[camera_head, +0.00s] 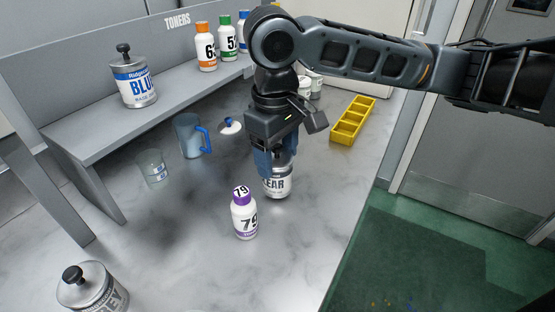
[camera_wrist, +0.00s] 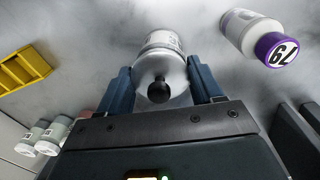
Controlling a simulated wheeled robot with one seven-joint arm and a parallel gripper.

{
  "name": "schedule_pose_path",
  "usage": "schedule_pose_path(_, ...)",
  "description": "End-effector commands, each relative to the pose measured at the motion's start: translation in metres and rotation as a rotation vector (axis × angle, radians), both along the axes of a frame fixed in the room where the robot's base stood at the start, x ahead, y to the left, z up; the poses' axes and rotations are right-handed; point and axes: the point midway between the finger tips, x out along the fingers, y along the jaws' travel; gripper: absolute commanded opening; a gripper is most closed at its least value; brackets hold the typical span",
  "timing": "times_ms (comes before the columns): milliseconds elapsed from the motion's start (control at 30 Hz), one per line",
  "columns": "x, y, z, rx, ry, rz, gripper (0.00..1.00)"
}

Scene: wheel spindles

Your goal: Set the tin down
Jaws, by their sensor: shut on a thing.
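The tin (camera_head: 277,184) is silver with a white label reading "…EAR". It is upright at the worktop (camera_head: 190,240), but I cannot tell whether its base touches the surface. My gripper (camera_head: 276,165) points down from above and is shut on the tin, with blue fingers on either side of it. In the wrist view the tin (camera_wrist: 160,65), with its black knob, sits between the two fingers (camera_wrist: 162,85). The fingers and wrist hide part of the tin's upper body in the head view.
A purple-capped bottle marked 79 (camera_head: 244,216) stands close in front. A yellow tray (camera_head: 351,121) lies to the right. A blue-handled jug (camera_head: 189,136), a glass beaker (camera_head: 153,168) and a grey tin (camera_head: 92,290) stand left. A shelf (camera_head: 100,137) holds a blue-labelled tin and toner bottles.

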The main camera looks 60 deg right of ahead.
Motion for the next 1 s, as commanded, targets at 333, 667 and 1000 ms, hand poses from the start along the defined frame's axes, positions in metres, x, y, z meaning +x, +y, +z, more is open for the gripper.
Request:
schedule_pose_path(333, 0.0000, -0.0002, -0.0097, 0.000, -0.001, -0.001, 0.07)
schedule_pose_path(667, -0.0002, 0.0000, -0.0126, 0.001, 0.000, -0.001, 0.85)
schedule_pose_path(1000, -0.0001, -0.0002, -0.0124, 0.000, -0.001, 0.000, 0.91)
